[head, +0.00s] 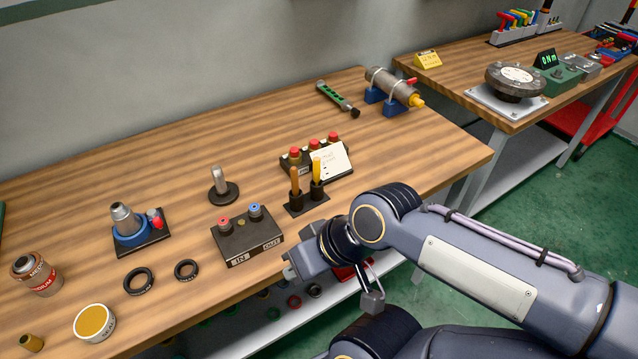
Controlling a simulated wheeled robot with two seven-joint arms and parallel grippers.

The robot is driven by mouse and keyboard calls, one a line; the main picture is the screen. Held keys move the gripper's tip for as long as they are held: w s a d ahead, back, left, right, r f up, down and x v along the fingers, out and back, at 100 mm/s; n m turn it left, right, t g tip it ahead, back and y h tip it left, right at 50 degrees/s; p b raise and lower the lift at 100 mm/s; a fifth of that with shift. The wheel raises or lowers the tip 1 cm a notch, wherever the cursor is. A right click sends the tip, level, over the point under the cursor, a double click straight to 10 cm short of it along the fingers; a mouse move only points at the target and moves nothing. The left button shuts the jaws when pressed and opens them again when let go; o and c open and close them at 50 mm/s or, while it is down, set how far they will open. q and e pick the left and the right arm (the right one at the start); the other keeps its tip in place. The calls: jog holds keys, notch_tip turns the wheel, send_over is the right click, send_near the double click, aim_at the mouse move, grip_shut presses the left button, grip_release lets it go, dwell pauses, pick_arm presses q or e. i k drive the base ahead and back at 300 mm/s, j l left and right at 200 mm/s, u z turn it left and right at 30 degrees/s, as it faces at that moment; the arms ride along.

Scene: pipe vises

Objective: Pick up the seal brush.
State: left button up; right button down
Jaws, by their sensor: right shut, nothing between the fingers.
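Two slim tools stand upright in a small black holder (306,205) near the middle of the bench's front edge. One has an orange-brown handle (295,180), the other a yellow handle (317,168). Either may be the seal brush; their lower ends are hidden in the holder, so I cannot tell which. My right gripper (292,270) is shut and empty at the bench's front edge, in front of the holder and beside the IN/OUTLET box. My left gripper is not in view.
The IN/OUTLET box (247,238) stands left of my right gripper. Behind the holder is a block with red-topped bottles (290,160) and a white note (331,161). Black rings (139,281), a tin (94,323) and a blue vise (131,234) lie left.

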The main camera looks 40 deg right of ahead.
aim_at(294, 173)
jog(key=z, duration=1.35)
